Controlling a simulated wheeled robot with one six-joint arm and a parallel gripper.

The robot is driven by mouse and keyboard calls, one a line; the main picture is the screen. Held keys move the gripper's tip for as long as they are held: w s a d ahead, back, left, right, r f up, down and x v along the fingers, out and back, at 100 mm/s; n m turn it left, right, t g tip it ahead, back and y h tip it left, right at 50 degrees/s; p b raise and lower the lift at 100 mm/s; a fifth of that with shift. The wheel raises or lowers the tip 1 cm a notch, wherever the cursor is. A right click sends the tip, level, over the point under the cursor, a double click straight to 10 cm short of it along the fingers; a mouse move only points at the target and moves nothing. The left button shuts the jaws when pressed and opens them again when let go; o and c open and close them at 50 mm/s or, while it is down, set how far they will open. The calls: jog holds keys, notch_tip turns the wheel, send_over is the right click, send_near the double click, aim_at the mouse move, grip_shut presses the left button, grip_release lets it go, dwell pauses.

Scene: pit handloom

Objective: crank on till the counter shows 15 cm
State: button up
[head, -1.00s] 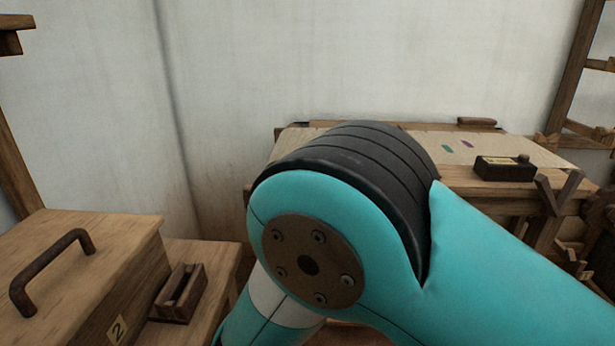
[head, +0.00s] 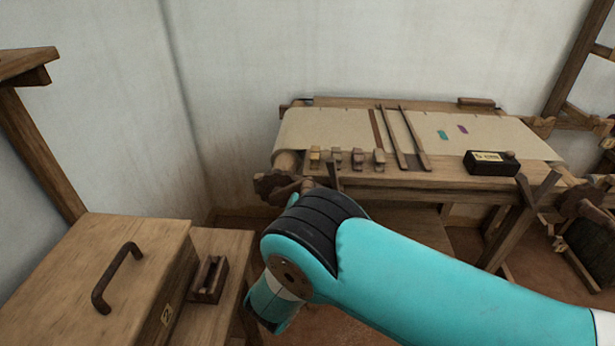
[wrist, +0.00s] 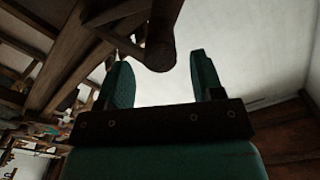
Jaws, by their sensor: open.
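The black counter box (head: 491,170) sits on the right part of the loom's front board; its pale label is too small to read. A dark wooden wheel-like part (head: 268,187), which may be the crank, is at the loom's front left end, partly behind my arm. In the wrist view my gripper (wrist: 160,72) is open, with its two teal fingers apart. A dark round wooden bar (wrist: 161,45) ends over the gap between them; I cannot tell whether it touches. My gripper is out of sight in the head view.
The loom cloth (head: 335,130) bears two sticks and small coloured marks. Several small wooden blocks (head: 357,158) stand along its front board. A lidded wooden chest (head: 75,270) with a dark handle and a small slotted block (head: 209,279) are at the left.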

jog(key=w, duration=0.6)
jog(key=shift+d, duration=0.1)
jog(key=shift+s, duration=0.1)
grip_shut()
jog(key=shift+b, duration=0.4)
jog(key=shift+b, duration=0.35)
